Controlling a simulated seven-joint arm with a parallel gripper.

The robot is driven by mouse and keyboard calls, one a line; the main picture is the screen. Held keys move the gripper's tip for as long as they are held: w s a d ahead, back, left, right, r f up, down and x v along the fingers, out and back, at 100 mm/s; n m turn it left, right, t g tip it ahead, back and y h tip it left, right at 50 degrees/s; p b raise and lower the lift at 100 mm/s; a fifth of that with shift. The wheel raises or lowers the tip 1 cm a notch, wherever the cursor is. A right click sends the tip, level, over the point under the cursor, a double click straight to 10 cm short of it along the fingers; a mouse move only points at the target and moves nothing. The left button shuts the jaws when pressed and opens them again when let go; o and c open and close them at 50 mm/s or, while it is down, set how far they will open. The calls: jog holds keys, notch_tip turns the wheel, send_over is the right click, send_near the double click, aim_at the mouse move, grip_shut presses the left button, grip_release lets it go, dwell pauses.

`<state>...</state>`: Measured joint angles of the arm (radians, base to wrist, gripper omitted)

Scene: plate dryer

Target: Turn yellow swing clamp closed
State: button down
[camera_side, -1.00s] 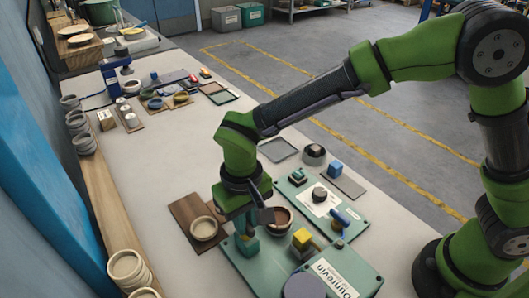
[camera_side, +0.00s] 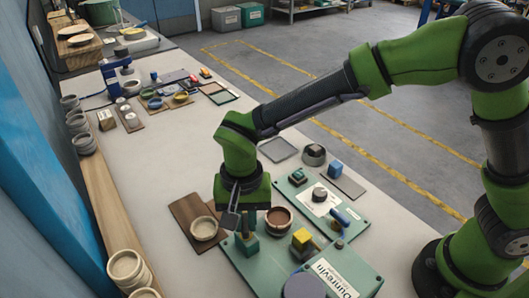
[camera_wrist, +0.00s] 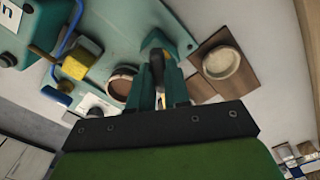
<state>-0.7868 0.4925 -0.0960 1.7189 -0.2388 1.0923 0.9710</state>
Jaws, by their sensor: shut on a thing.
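The yellow block (camera_side: 302,238), with a thin yellow arm, sits on a dark base on the green lettered panel (camera_side: 265,280). In the wrist view the yellow block (camera_wrist: 80,63) is at the left, apart from my fingers. My gripper (camera_wrist: 158,82) points down at the panel's far-left corner. It is shut on a dark upright handle (camera_wrist: 157,64) that rises from a teal block (camera_side: 247,244). In the side view the gripper (camera_side: 243,212) hides part of this handle. I cannot tell how the handle is linked to the yellow parts.
A brown round bowl (camera_side: 279,219) stands just right of my gripper. A beige bowl (camera_side: 204,229) on a wooden board (camera_side: 187,209) is close on the left. A second panel (camera_side: 353,225) with a blue lever lies at the right.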

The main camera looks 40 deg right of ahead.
jog(key=m, duration=0.5)
jog(key=shift+m, duration=0.3)
jog(key=m, duration=0.5)
jog(key=shift+m, duration=0.4)
jog(key=c, duration=1.1)
grip_release()
notch_tip(320, 180, up, 17)
